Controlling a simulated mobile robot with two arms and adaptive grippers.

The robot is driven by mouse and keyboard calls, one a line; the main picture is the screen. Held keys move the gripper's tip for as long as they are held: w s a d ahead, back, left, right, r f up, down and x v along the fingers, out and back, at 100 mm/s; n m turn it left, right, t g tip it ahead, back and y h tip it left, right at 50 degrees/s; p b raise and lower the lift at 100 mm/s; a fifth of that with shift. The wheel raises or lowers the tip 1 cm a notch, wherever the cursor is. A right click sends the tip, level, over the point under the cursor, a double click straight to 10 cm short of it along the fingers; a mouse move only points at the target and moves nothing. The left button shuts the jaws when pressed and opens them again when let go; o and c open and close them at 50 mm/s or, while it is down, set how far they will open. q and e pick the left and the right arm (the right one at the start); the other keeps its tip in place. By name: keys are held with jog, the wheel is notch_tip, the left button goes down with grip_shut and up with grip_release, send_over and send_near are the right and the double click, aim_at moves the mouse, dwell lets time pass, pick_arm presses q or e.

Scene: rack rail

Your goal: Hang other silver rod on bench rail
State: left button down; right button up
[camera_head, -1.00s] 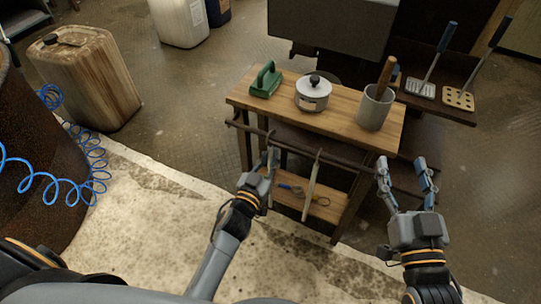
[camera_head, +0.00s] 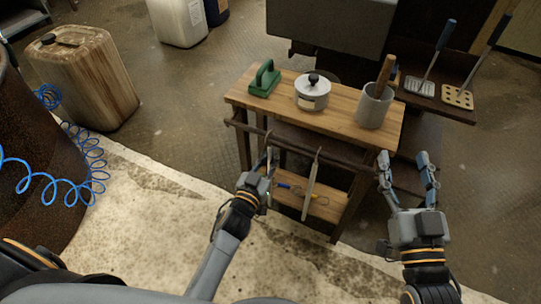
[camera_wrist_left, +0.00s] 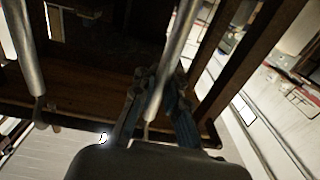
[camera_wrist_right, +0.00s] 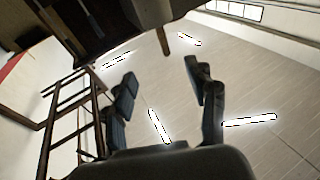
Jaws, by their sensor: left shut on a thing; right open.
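My left gripper (camera_head: 268,160) is shut on a silver rod (camera_wrist_left: 177,50), just below and in front of the bench rail (camera_head: 290,144). In the left wrist view the rod runs between the fingers (camera_wrist_left: 157,82) and ends in a thin bent tip. Whether that tip touches the rail cannot be told. Another silver rod (camera_head: 311,182) hangs from the rail to the right; it also shows in the left wrist view (camera_wrist_left: 22,45) with its hook. My right gripper (camera_head: 405,162) is open and empty, right of the bench; its spread fingers show in the right wrist view (camera_wrist_right: 162,78).
Two spatulas (camera_head: 420,86) (camera_head: 457,97) rest on a dark side shelf.

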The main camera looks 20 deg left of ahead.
pick_arm(q)
jog(key=shift+f, duration=0.2)
pick_arm(e)
jog(key=shift+r+t, duration=0.3)
jog(key=shift+r, duration=0.25)
pick_arm(q)
jog(key=c, duration=1.3)
grip_release()
jog(key=shift+s, duration=0.1)
pick_arm(e)
jog(key=shift+a, duration=0.1)
pick_arm(q)
jog(key=shift+s, duration=0.35)
jog(key=s+a, duration=0.1)
jog(key=s, duration=1)
jog(key=shift+a, duration=0.3)
pick_arm(e)
jog(key=shift+s, duration=0.1)
